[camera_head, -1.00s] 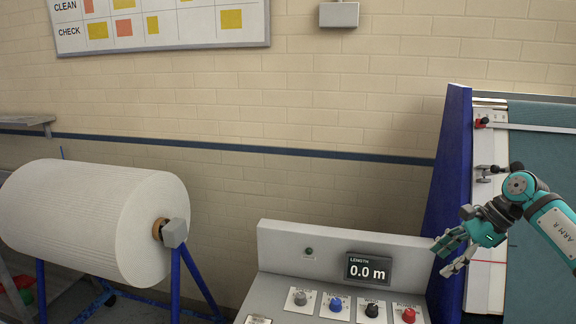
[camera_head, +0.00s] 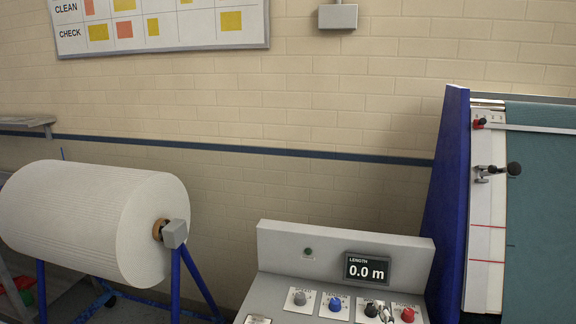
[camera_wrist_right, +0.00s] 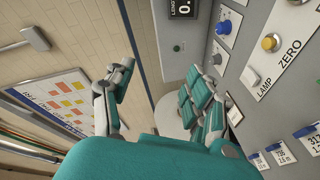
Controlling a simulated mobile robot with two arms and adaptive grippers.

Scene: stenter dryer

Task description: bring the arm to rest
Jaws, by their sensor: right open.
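My right gripper (camera_wrist_right: 158,82) shows in the right wrist view with its teal and grey fingers spread apart and nothing between them. In the head view only a small pale fingertip (camera_head: 387,314) shows at the bottom edge, in front of the control panel's knobs. The rest of my right arm is out of that view. My left gripper is in neither view.
The grey control panel (camera_head: 300,262) has a display (camera_head: 367,269) reading 0.0 m and several knobs. A white fabric roll (camera_head: 85,215) stands on a blue frame at left. At right is a blue machine side (camera_head: 446,190) with teal cloth (camera_head: 545,200).

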